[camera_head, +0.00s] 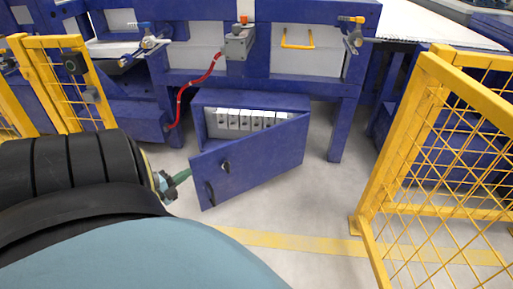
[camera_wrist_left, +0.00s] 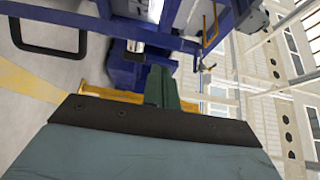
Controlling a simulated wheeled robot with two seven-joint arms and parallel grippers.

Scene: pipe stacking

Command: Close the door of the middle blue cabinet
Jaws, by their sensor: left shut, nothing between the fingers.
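The middle blue cabinet (camera_head: 255,99) stands under the blue workbench, with a row of pale grey units visible inside. Its blue door (camera_head: 260,155) is swung open toward me, with its free edge at the lower left. A black handle (camera_wrist_left: 48,38) shows at that view's upper left. My right gripper is not in view.
A yellow mesh fence (camera_head: 440,165) stands at the right, and another yellow gate (camera_head: 70,85) at the left. A red hose (camera_head: 182,95) hangs from the workbench left of the cabinet. Grey floor with a yellow stripe (camera_head: 285,241) lies clear before the door.

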